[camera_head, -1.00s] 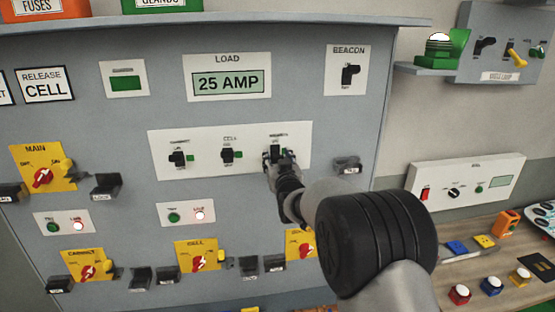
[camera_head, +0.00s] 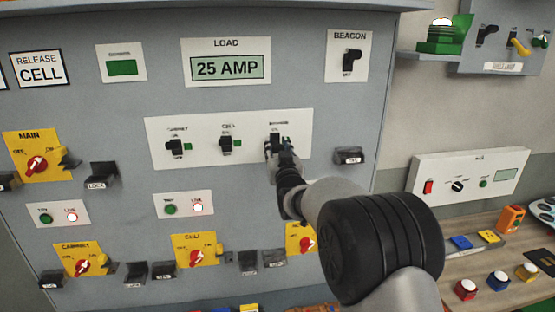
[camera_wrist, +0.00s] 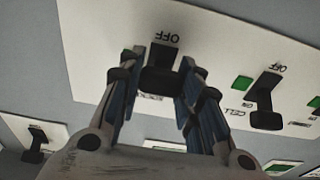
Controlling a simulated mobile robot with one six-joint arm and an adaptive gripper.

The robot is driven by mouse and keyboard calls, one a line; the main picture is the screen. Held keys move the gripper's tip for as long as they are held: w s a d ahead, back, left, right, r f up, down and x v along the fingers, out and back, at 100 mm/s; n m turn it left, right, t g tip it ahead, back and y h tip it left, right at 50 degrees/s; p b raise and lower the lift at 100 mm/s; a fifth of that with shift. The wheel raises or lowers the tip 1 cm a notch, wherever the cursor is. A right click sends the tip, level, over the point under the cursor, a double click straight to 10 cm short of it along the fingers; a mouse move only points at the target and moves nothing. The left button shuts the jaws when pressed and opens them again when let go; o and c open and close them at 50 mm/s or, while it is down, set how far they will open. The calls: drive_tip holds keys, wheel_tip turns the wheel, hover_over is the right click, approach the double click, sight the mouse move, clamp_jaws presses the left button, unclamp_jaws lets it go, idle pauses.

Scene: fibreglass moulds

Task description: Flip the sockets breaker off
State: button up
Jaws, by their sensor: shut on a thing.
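The sockets breaker (camera_wrist: 160,78) is a black toggle at the right end of a white plate (camera_head: 163,128) on a grey panel. In the wrist view its black body lies between my two fingers, below an upside-down OFF label. My gripper (camera_head: 280,150) covers most of it in the head view. My gripper (camera_wrist: 160,80) is shut on the breaker toggle, with a finger on each side. Its green marker is partly hidden behind a finger. Its exact lever position is hard to tell.
The cell breaker (camera_head: 226,145) and cabinet breaker (camera_head: 175,147) sit to the left on the same plate, each with a green marker. A beacon switch (camera_head: 352,62) is above right. Yellow rotary switches (camera_head: 195,250) and black hasps (camera_head: 348,157) stick out below and beside.

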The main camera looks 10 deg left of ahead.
drive_tip(key=shift+f+t+b, duration=0.4)
drive_tip(key=shift+b, duration=0.85)
drive_tip(key=t+b, duration=0.1)
drive_tip(key=b, duration=0.3)
drive_tip(key=f+t+y+b, duration=0.1)
drive_tip(key=b, duration=0.4)
drive_tip(key=shift+w+t, duration=0.15)
drive_tip(key=shift+t, duration=0.15)
drive_tip(key=shift+r+t+b, duration=0.1)
drive_tip(key=shift+t+b, duration=0.2)
drive_tip(key=shift+b, duration=0.65)
drive_tip(key=shift+r, duration=0.1)
drive_tip(key=o, duration=1.1)
drive_tip(key=v, duration=1.2)
drive_tip(key=shift+w, duration=0.1)
